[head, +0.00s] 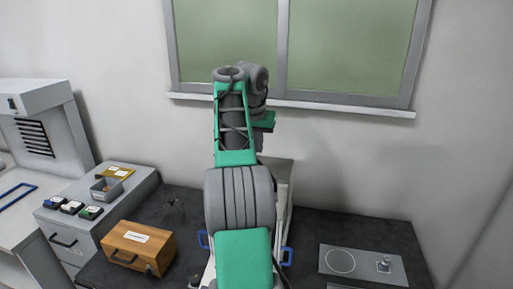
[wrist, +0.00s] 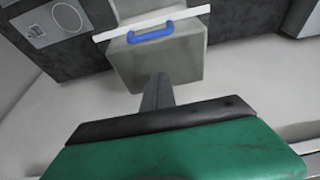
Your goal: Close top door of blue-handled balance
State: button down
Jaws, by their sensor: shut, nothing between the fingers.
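The balance (head: 280,180) stands on the dark bench, mostly hidden behind my arm in the head view. A blue side handle (head: 203,240) shows on its left and another blue handle (head: 287,256) on its right. In the wrist view, a blue handle (wrist: 150,31) sits by a white bar (wrist: 187,14) at the edge of a grey block (wrist: 150,62) of the balance. I cannot tell how far the top door is open. My gripper (wrist: 160,80) is shut and empty, its tips in front of the grey block in the picture, apart from the handle. The head view hides its fingers.
A wooden box (head: 138,247) stands left of the balance, and a grey plate with a ring and a small weight (head: 384,264) lies to the right. A grey drawer cabinet (head: 60,222) is at the left. The wall and window (head: 345,45) are behind.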

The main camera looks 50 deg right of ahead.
jog(key=b+x, duration=0.2)
jog(key=x, duration=0.2)
jog(key=shift+f, duration=0.4)
jog(key=a+b, duration=0.2)
jog(key=s+a+b, duration=0.1)
jog(key=shift+f, duration=0.35)
jog(key=shift+s+a, duration=0.15)
jog(key=shift+a, duration=0.05)
jog(key=shift+r, duration=0.1)
